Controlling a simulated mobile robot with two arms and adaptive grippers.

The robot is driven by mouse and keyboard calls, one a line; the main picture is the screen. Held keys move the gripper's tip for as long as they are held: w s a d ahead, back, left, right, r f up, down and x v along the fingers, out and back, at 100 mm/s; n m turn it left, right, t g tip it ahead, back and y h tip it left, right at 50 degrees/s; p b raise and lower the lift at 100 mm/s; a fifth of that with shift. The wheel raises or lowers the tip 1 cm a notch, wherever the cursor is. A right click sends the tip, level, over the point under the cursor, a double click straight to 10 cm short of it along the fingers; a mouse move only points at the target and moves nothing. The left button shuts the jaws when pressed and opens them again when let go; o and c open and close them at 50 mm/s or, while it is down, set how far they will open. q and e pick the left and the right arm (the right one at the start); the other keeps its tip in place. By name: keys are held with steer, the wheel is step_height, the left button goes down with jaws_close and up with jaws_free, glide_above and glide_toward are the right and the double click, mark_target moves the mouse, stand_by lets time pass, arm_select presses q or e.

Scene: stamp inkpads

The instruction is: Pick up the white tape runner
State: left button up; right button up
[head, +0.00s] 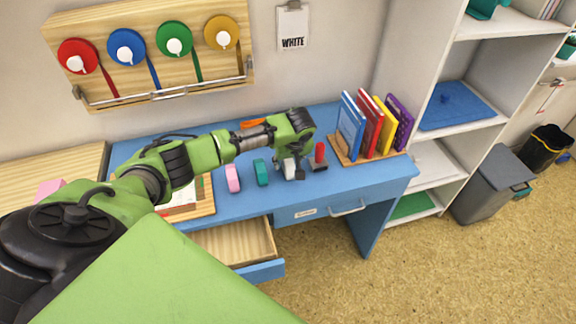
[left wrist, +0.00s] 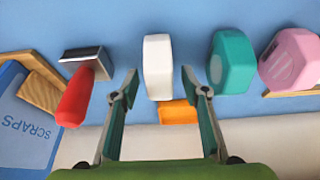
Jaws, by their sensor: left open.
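The white tape runner (left wrist: 157,67) lies on the blue desk (head: 350,182), centred ahead of my left gripper in the left wrist view. My left gripper (left wrist: 158,76) is open, its two fingertips on either side of the near part of the white tape runner, with visible gaps. I cannot tell whether anything touches. In the head view, my left gripper (head: 290,172) hangs low over the desk, largely covering the white tape runner. A teal tape runner (left wrist: 232,62) and a pink one (left wrist: 291,58) lie to the right in the left wrist view. My right gripper is not in view.
A red-handled stamp (left wrist: 79,92) stands left of the white tape runner in the left wrist view. An orange block (left wrist: 180,112) lies near the wall. A wooden book rack (head: 372,158) with books and an open drawer (head: 262,270) flank the desk area. A clipboard (head: 293,27) reads WHITE.

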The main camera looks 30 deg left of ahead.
arm_select(q)
jaws_close()
steer(key=shift+r, duration=0.1)
steer(key=shift+r, duration=0.2)
step_height(320, 180, up, 2)
steer(key=shift+w+r+b, duration=0.1)
steer(key=shift+r+b, duration=0.05)
steer(key=shift+b, duration=0.55)
steer(key=s+d+r+b, duration=0.1)
steer(key=s+d+r, duration=0.3)
steer(key=s+r, duration=0.6)
steer(key=s, duration=0.3)
steer(key=shift+s+b, duration=0.3)
steer(key=shift+b, duration=0.1)
